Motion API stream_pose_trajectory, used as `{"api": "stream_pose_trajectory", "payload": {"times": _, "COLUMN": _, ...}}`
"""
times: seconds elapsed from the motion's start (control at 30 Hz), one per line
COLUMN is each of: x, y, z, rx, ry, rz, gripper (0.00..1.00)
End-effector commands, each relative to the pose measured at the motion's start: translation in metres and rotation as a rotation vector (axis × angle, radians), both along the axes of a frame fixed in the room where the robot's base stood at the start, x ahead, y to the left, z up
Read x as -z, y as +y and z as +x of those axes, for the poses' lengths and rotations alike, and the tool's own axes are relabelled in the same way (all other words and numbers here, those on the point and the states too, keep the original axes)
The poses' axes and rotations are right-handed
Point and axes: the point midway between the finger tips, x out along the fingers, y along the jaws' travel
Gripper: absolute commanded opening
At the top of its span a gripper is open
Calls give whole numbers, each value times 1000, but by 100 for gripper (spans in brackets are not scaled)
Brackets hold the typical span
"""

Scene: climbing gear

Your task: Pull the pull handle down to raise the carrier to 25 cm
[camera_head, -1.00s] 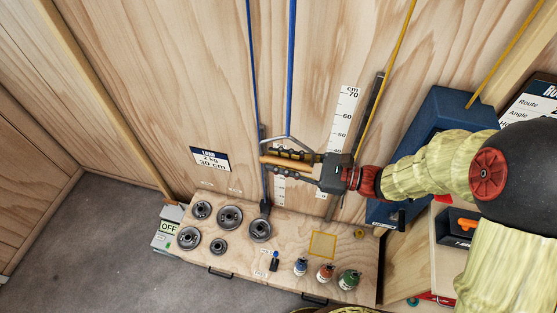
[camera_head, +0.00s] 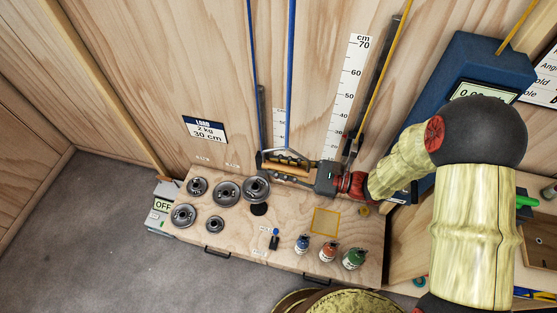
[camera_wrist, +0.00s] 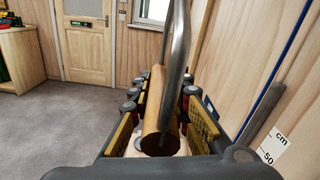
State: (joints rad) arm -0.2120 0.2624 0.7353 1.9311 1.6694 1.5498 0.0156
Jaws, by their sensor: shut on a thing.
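My gripper (camera_head: 287,164) is shut on the pull handle (camera_head: 290,158), a wooden bar in a metal bail on the blue rope. In the wrist view the wooden bar (camera_wrist: 158,118) lies between the finger pads, with the metal bail rising from it. The carrier (camera_head: 257,188), seen as a grey disc under the left blue rope, appears raised above a dark round patch on the bench. Its upper part is partly hidden by my gripper. A cm scale (camera_head: 350,80) stands on the wall to the right; a second scale (camera_head: 279,120) is partly covered.
Several loose weight discs (camera_head: 226,193) lie on the wooden bench (camera_head: 290,235) at left. Small bottles (camera_head: 328,252) stand at its front right. A load sign (camera_head: 205,130) reads 2 kg, 30 cm. A blue box (camera_head: 470,75) is on the wall at right.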

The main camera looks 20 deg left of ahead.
Motion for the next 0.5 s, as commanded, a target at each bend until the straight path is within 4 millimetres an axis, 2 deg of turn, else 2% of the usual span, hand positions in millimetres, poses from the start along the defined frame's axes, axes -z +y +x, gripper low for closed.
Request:
{"api": "stream_pose_trajectory", "payload": {"times": 0.03, "x": 12, "y": 0, "z": -1, "rx": 0, "ry": 5, "rz": -6, "gripper": 0}}
{"api": "stream_pose_trajectory", "payload": {"times": 0.13, "x": 20, "y": 0, "z": -1, "rx": 0, "ry": 5, "rz": -6, "gripper": 0}}
{"api": "stream_pose_trajectory", "payload": {"times": 0.5, "x": 23, "y": 0, "z": -1, "rx": 0, "ry": 4, "rz": -6, "gripper": 0}}
